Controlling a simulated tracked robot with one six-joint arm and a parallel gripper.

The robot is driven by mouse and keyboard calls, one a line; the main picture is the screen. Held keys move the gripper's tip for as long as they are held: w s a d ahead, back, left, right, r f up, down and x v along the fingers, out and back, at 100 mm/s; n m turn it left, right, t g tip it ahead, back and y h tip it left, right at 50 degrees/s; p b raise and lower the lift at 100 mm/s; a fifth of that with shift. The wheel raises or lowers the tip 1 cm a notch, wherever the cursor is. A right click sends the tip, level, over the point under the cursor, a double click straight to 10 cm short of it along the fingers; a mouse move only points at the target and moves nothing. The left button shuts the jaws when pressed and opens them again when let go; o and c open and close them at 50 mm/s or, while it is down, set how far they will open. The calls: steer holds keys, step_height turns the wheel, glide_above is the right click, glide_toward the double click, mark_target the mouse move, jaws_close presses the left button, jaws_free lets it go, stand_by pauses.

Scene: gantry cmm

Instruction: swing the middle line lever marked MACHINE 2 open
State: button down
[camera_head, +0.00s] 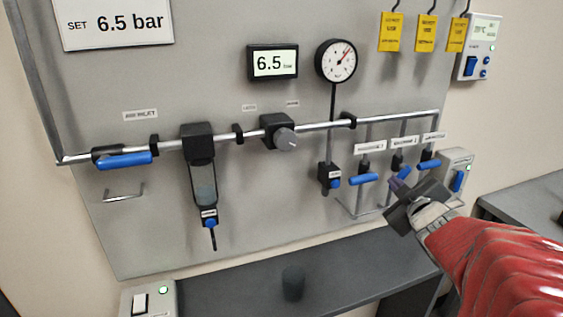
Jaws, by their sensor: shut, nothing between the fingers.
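Three small line valves with blue levers hang under the main pipe at the right of the panel. The middle line lever (404,172) is blue, slants up to the right and sits under a white label (404,141) too small to read. My gripper (398,187) is shut and empty, with its fingertips just below the middle lever. I cannot tell whether they touch it. The left line lever (363,179) lies nearly level, and the right line lever (429,165) slants slightly up to the right.
The neighbouring levers are close on both sides. The gauge (336,61) stands above the pipe (215,137), left of the levers. A switch box (457,172) is at the right. A dark bench (240,290) with a black cylinder (293,283) lies below.

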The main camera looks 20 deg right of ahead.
steer(key=s+d+f+n+t+y, duration=0.2)
steer(key=s+d+n+y, duration=0.1)
steer(key=s+n+y, duration=0.2)
steer(key=shift+d+f+t, duration=0.35)
steer(key=shift+d+t, duration=0.05)
steer(key=shift+w, duration=0.1)
steer(key=w+d+f, duration=0.2)
steer(key=w+d, duration=0.1)
steer(key=w, duration=0.7)
steer(key=shift+w+d+f, duration=0.15)
steer(key=shift+w+f, duration=0.15)
steer(key=shift+w, duration=0.05)
stand_by(0.3)
